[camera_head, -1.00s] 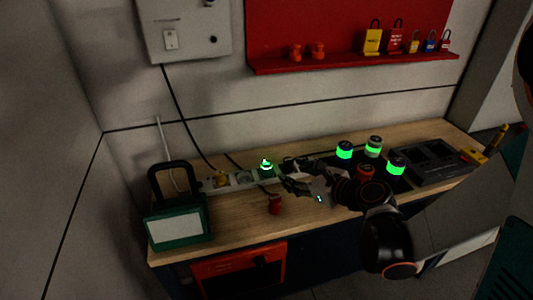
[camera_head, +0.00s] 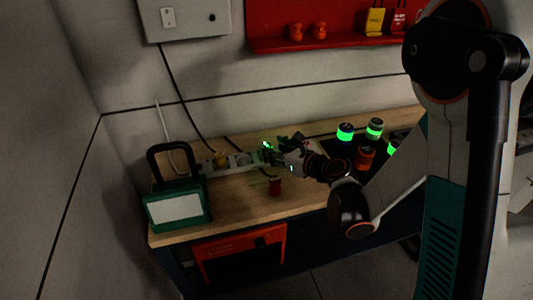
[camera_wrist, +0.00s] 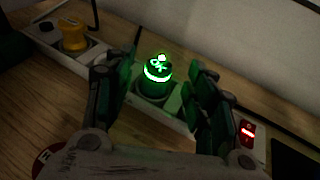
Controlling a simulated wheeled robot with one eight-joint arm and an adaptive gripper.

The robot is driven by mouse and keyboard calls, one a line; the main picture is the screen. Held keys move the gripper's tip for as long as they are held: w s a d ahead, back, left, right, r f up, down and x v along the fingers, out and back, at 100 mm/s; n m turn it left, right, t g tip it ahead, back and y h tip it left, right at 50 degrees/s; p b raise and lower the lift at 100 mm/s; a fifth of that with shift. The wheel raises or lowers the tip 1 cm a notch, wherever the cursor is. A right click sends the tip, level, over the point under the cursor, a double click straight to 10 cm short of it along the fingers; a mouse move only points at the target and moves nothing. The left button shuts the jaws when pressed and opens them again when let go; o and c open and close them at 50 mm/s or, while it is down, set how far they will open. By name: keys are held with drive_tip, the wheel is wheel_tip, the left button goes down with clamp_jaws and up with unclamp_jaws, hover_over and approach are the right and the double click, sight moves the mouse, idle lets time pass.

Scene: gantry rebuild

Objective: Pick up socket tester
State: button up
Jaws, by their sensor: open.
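The socket tester (camera_wrist: 157,72) is a small dark green knob-like device with a bright green lit ring and lit marks on top. It sits upright in a socket of the white power strip (camera_wrist: 112,62) on the wooden bench. In the head view the tester (camera_head: 267,146) shows as a green glow at the strip. My gripper (camera_wrist: 165,82) is open, with one finger on each side of the tester in the wrist view. I cannot tell if either finger touches it. In the head view my gripper (camera_head: 277,152) reaches the tester from the right and partly covers it.
A yellow plug (camera_wrist: 73,36) sits in the strip to the left, and a red lit switch (camera_wrist: 247,131) is at its right. A green-framed lamp (camera_head: 178,206) stands left on the bench. Green-lit cylinders (camera_head: 345,132) stand right.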

sight(267, 145)
drive_tip(key=b+x, duration=0.1)
drive_tip(key=x, duration=0.4)
drive_tip(key=shift+f+b, duration=0.2)
drive_tip(key=shift+b, duration=0.1)
drive_tip(key=shift+d, duration=0.1)
clamp_jaws()
drive_tip(key=shift+r, duration=0.15)
